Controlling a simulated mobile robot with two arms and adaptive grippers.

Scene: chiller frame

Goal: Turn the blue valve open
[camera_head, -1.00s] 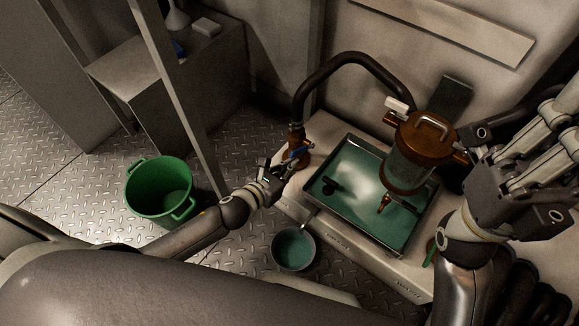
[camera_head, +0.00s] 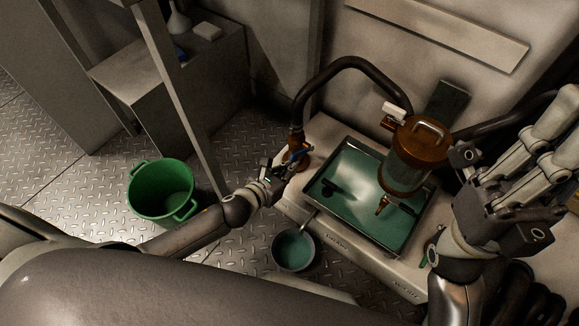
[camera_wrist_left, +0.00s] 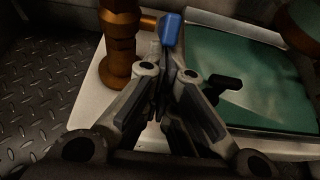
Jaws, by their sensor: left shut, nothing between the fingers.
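The blue valve handle (camera_head: 299,154) is on the copper-brown pipe fitting (camera_head: 297,136) at the left end of the white unit. In the left wrist view the handle (camera_wrist_left: 171,31) points up, just beyond my left fingertips, with the brown pipe (camera_wrist_left: 118,42) on its left. My left gripper (camera_head: 285,166) is shut and empty, close beside the handle; its fingers also show in the left wrist view (camera_wrist_left: 170,85). Whether they touch the handle I cannot tell. My right gripper (camera_head: 535,150) is raised at the right, away from the valve; its finger opening is unclear.
A tray of green liquid (camera_head: 345,220) has a brown-capped glass vessel (camera_head: 408,165) above it. A small pan (camera_head: 294,250) is in front. A green bucket (camera_head: 160,190) stands on the floor at left, beside a metal post (camera_head: 180,90). A dark hose (camera_head: 345,64) arches behind.

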